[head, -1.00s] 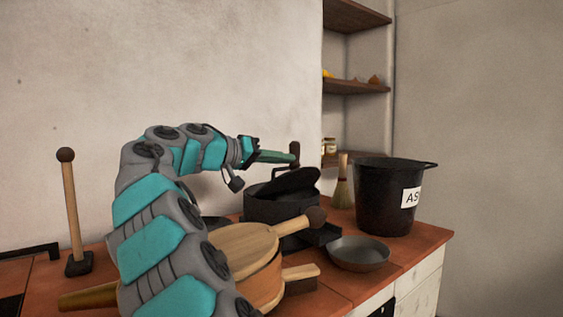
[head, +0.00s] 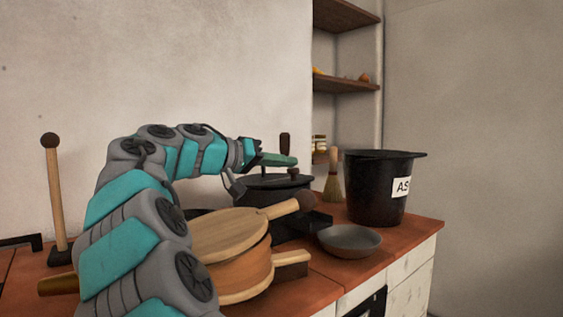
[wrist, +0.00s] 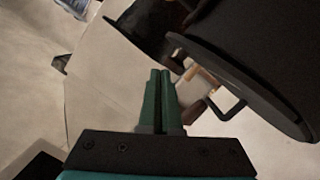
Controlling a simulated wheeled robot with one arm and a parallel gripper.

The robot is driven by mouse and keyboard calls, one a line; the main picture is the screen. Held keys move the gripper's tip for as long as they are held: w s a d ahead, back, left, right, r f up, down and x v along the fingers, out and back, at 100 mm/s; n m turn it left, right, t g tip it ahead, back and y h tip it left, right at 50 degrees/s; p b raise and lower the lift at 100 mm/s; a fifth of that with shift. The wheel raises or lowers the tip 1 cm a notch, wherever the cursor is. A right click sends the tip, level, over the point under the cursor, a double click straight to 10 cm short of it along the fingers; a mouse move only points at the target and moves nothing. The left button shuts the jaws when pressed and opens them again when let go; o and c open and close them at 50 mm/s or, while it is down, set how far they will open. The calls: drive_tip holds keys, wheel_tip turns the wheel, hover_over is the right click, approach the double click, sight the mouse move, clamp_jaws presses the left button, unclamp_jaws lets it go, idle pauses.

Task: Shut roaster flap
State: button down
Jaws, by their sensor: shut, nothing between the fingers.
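The roaster (head: 262,196) is a dark round pot on the brown worktop, partly hidden by my arm and a wooden paddle-shaped thing. Its dark flap (head: 270,182) lies nearly level across the top, with a small brown knob (head: 293,175) at its right. I cannot tell whether it sits fully flush. My gripper (head: 295,161) is shut and empty, just above the flap in the head view. In the wrist view its teal fingers (wrist: 160,75) are together, and a large dark rounded part, probably the roaster, fills the upper right. Contact with the flap cannot be told.
A wooden bellows-like thing (head: 230,232) lies in front of the roaster. A grey shallow pan (head: 350,240), a small brush (head: 333,180) and a black bucket (head: 375,190) stand to the right. The wall is behind.

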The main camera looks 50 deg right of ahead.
drive_tip(key=shift+s+f, duration=0.2)
drive_tip(key=shift+f, duration=0.2)
idle(0.4)
drive_tip(key=v, duration=0.8)
drive_tip(key=shift+p, duration=0.35)
